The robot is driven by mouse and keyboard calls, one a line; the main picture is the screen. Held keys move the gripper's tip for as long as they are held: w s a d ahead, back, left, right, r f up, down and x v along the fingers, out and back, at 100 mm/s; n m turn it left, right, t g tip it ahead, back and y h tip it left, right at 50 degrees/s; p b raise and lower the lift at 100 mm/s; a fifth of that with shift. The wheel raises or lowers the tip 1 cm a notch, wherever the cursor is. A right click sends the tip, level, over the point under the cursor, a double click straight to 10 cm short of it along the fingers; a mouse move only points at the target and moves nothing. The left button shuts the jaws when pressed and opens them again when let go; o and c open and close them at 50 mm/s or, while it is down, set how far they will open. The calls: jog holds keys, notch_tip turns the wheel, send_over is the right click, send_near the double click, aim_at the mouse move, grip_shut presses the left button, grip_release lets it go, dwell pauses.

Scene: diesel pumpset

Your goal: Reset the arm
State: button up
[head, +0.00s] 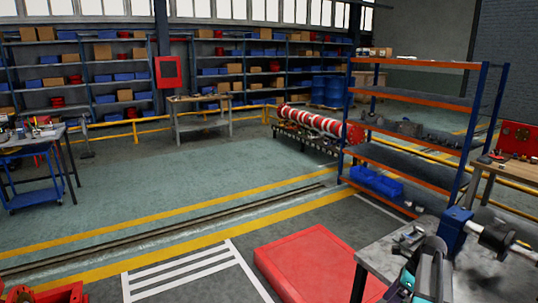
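The task names no object, only my arm. A dark grey and teal part (426,272) rises from the bottom edge at the lower right, in front of a grey workbench.
The grey workbench (378,259) carries a blue block (454,229) with a metal shaft. A red platform (308,266) lies left of it. An orange and blue shelf rack (420,158) stands behind. A blue cart (38,178) is far left. The green floor (150,185) is clear.

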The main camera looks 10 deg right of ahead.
jog(key=s+a+f+n+g+b, duration=0.2)
jog(key=a+f+n+g, duration=0.15)
jog(key=a+f, duration=0.95)
jog(key=s+a+f+n+g+b, duration=0.1)
jog(key=s+a+f+n+g, duration=0.2)
jog(key=a+f, duration=0.9)
jog(key=s+a+f+n+h+b, duration=0.2)
jog(key=s+a+f+n, duration=0.55)
jog(key=s+a, duration=0.4)
jog(key=s+f+n+h+b, duration=0.1)
jog(key=s+f+n+h, duration=0.2)
jog(key=s+f+n, duration=0.4)
jog(key=s+n, duration=0.1)
jog(key=n, duration=0.6)
jog(key=shift+s, duration=0.35)
jog(key=shift+a, duration=0.1)
